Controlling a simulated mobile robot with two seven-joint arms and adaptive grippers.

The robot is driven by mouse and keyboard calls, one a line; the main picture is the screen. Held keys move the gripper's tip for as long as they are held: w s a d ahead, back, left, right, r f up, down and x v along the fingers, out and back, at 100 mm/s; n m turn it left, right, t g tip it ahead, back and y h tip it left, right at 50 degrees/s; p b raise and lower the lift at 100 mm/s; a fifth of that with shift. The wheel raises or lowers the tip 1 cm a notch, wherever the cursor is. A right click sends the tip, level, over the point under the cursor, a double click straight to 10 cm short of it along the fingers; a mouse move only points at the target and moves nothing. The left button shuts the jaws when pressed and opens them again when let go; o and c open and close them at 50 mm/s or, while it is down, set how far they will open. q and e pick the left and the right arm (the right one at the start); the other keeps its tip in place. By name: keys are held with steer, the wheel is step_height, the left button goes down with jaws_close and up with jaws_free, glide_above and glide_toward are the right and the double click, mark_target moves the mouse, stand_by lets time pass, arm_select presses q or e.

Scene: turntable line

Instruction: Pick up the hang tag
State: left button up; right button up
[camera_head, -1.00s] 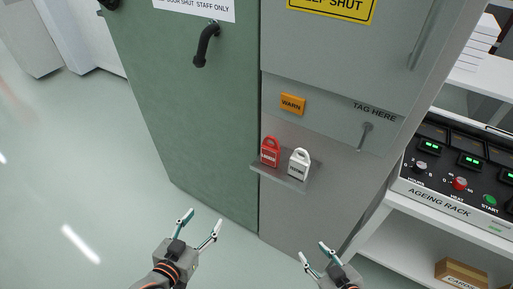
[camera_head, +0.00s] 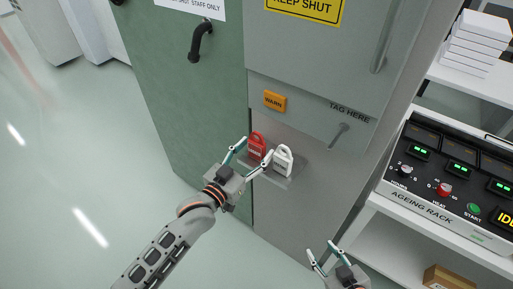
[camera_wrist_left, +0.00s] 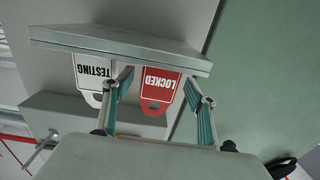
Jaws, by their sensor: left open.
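Two padlock-shaped hang tags stand on a small grey ledge (camera_head: 287,181) on the cabinet front. The red tag (camera_head: 257,142) is lettered LOCKED and the white tag (camera_head: 282,161) to its right TESTING. My left gripper (camera_head: 254,150) is open in front of the red tag, one finger on each side of it in the picture. In the left wrist view, which is upside down, the red tag (camera_wrist_left: 159,84) shows between the fingers and the white tag (camera_wrist_left: 92,75) outside them. I cannot tell whether a finger touches either. My right gripper (camera_head: 321,250) is open and empty, lower right.
An orange WARN block (camera_head: 274,101) and a peg (camera_head: 339,134) under the words TAG HERE are on the cabinet above the ledge. A black door handle (camera_head: 201,41) sticks out at upper left. The ageing rack (camera_head: 440,185) stands on a shelf to the right.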

mark_target(256, 142)
arm_select(q)
steer(key=shift+w+d, duration=0.35)
steer(key=shift+w, duration=0.15)
steer(key=c, duration=1.2)
steer(key=shift+s+a+r, duration=0.1)
steer(key=shift+s+r, duration=0.1)
steer(key=shift+r, duration=0.4)
step_height(256, 142, up, 6)
steer(key=shift+f+p, duration=0.25)
steer(key=shift+p, duration=0.25)
steer(key=v, duration=1.9)
steer(key=shift+a+r+b, duration=0.15)
steer(key=shift+a+b, duration=0.2)
steer(key=shift+a, duration=0.2)
